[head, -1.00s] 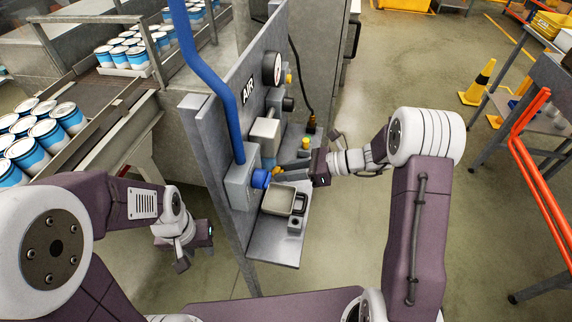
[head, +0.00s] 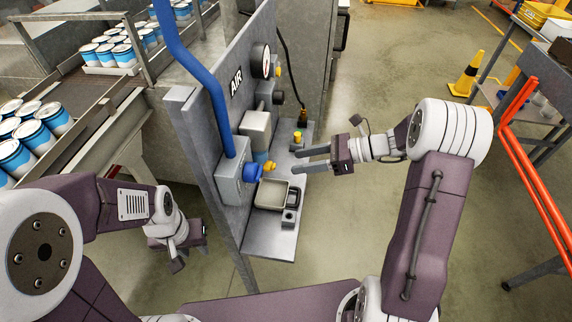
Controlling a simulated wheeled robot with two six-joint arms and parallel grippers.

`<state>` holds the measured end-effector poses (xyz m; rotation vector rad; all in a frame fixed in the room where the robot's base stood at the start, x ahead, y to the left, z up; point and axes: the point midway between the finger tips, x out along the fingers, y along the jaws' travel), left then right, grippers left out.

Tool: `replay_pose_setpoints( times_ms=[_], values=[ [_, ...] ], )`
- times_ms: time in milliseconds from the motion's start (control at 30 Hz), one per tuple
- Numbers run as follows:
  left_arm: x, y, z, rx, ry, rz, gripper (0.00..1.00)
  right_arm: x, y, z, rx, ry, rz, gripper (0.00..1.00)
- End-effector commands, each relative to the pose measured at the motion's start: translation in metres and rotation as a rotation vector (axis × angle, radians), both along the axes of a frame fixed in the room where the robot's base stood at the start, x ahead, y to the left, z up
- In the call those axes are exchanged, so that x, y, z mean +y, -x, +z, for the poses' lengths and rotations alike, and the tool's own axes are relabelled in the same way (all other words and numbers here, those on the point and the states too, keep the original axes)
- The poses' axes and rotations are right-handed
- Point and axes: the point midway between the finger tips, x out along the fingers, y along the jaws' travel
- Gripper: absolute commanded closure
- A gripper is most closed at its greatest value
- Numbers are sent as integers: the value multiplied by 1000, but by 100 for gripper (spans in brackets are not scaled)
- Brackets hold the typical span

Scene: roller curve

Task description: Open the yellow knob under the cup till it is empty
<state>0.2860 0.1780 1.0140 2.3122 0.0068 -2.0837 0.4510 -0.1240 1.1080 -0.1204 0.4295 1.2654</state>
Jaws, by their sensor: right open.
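The yellow knob (head: 269,166) shows low on the grey AIR panel (head: 222,120), beside a blue knob (head: 252,172). Just above it is a small cup (head: 261,156) under a light grey box (head: 256,127); the cup is mostly hidden, and I cannot tell what is in it. My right gripper (head: 293,161) is open and empty, its two fingers pointing left toward the yellow knob with a gap between. My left gripper (head: 190,254) hangs low at the left of the panel, far from the knob; its jaw opening is unclear.
Another yellow-topped fitting (head: 297,137) stands further back. A round gauge (head: 260,60) is higher on the panel. Orange rails (head: 535,185) stand at the right; the floor between is clear.

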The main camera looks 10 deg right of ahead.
Motion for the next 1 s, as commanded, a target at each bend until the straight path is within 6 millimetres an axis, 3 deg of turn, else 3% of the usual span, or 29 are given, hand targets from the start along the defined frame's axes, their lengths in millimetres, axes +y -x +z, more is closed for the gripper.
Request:
replay_pose_setpoints(
  times_ms=[133, 367, 467, 567, 633, 800, 900, 1000],
  values=[
    [0, 0, -2, 0, 0, 0, 66, -13, 4, 5, 1, 0, 0, 50],
    [0, 0, -2, 0, 0, 0, 66, -15, 4, 6, 2, 0, 1, 50],
    [0, 0, -2, 0, 0, 0, 66, -14, 5, 7, -15, 0, 10, 72],
    [0, 0, -2, 0, 0, 0, 66, -1, 18, 25, -113, -87, 84, 100],
    [0, 0, -31, -1, 0, 0, 66, 7, 39, -2, -131, -277, 95, 100],
    [0, 0, -89, 1, 0, 0, 66, -9, 56, -71, -76, -579, -58, 100],
    [0, 0, -109, 1, 0, 0, 66, -18, 60, -108, -9, -644, -134, 100],
    [0, 0, -115, 0, 0, 0, 66, -24, 60, -120, 9, -657, -161, 100]
  ],
)
